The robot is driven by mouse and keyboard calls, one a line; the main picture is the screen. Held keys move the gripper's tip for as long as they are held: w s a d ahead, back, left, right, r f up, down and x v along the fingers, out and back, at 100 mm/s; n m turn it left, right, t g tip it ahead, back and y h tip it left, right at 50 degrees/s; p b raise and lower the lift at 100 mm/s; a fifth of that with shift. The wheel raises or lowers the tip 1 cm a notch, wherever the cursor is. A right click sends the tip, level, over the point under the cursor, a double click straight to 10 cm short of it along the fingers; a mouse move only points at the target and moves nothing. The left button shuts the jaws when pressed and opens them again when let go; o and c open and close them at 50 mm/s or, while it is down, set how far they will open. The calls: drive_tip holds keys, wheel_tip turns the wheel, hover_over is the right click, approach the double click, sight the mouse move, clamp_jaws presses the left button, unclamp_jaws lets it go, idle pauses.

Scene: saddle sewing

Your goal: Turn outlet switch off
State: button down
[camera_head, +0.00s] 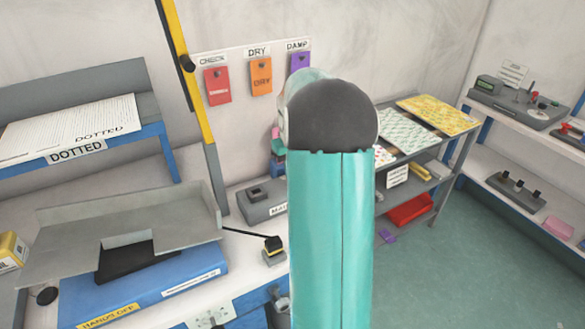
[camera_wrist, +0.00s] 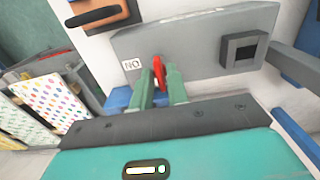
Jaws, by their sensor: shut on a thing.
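A grey outlet box (camera_wrist: 195,45) fills the upper part of the wrist view. It has a small white label reading "NO" in the picture and a dark square socket (camera_wrist: 243,52). A small red switch lever (camera_wrist: 158,66) stands out from its face next to the label. My gripper (camera_wrist: 160,82) has its two green fingers close around the red lever, shut on it. The lever's lower part is hidden between the fingers. In the head view my teal arm hides the gripper. A similar grey box (camera_head: 262,207) shows beside the arm there.
In the head view a grey tray (camera_head: 120,235) and a blue block (camera_head: 150,290) stand on the left bench. A yellow-black post (camera_head: 190,80) rises behind them. A shelf with patterned sheets (camera_head: 408,132) stands right of my arm.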

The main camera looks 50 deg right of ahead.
drive_tip(key=c, duration=1.4)
unclamp_jaws()
drive_tip(key=shift+o, duration=0.2)
wheel_tip(320, 180, up, 14)
